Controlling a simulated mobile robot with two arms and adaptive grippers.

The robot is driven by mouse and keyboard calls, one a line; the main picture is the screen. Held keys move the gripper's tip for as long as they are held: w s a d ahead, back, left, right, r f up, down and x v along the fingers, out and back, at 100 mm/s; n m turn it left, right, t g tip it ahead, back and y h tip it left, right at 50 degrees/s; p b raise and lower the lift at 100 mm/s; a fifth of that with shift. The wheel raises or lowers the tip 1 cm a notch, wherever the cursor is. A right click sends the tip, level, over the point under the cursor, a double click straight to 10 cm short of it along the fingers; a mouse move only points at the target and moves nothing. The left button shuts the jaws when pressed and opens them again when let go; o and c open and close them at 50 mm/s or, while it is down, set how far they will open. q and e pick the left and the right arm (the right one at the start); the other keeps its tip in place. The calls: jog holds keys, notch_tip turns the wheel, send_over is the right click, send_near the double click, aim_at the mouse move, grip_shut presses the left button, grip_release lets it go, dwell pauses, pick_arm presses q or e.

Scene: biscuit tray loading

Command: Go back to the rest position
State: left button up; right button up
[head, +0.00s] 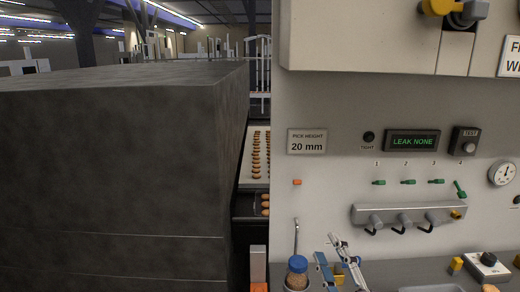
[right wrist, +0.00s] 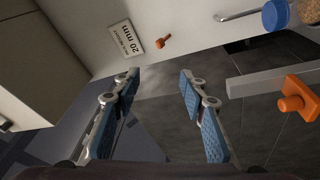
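My right gripper (head: 328,250) shows low in the head view, in front of the pale machine panel (head: 330,185). In the right wrist view its two blue-padded fingers (right wrist: 160,80) stand wide apart with nothing between them. The gripper is open and empty, apart from the panel and the things around it. My left gripper is in neither view.
A large dark block (head: 110,160) fills the left. Biscuits lie in rows on a pale tray (head: 246,172) in the gap beside it. An orange knob (right wrist: 294,103) shows at right in the wrist view.

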jog(key=s+d+f+m+g+h, duration=0.2)
jog(key=s+d+f+m+g, duration=0.3)
jog(key=s+f, duration=0.5)
jog(key=s+d+f+m+g+h, duration=0.25)
jog(key=s+f+m+g, duration=0.3)
jog(key=f, duration=0.85)
jog(key=s+a+f+m+g, duration=0.1)
jog(key=s+f+m+g, duration=0.15)
jog(key=s, duration=0.45)
jog(key=s+a+f+m+g, duration=0.1)
jog(key=s+f+g, duration=0.2)
jog(key=s, duration=0.3)
notch_tip(320, 180, down, 33)
jog(key=s+g+b, duration=0.1)
jog(key=s+b, duration=0.2)
jog(key=b, duration=0.3)
jog(key=s+d+f+b, duration=0.1)
jog(key=s+f+b, duration=0.1)
jog(key=s+f, duration=0.6)
jog(key=s+d+f+g+b, duration=0.1)
jog(key=s+f+b, duration=0.1)
jog(key=s+f, duration=0.6)
notch_tip(320, 180, down, 4)
jog(key=shift+s+d+r+n+g+y, duration=0.1)
jog(key=shift+s+d+n+g+y, duration=0.15)
jog(key=shift+d+n+g+y, duration=0.1)
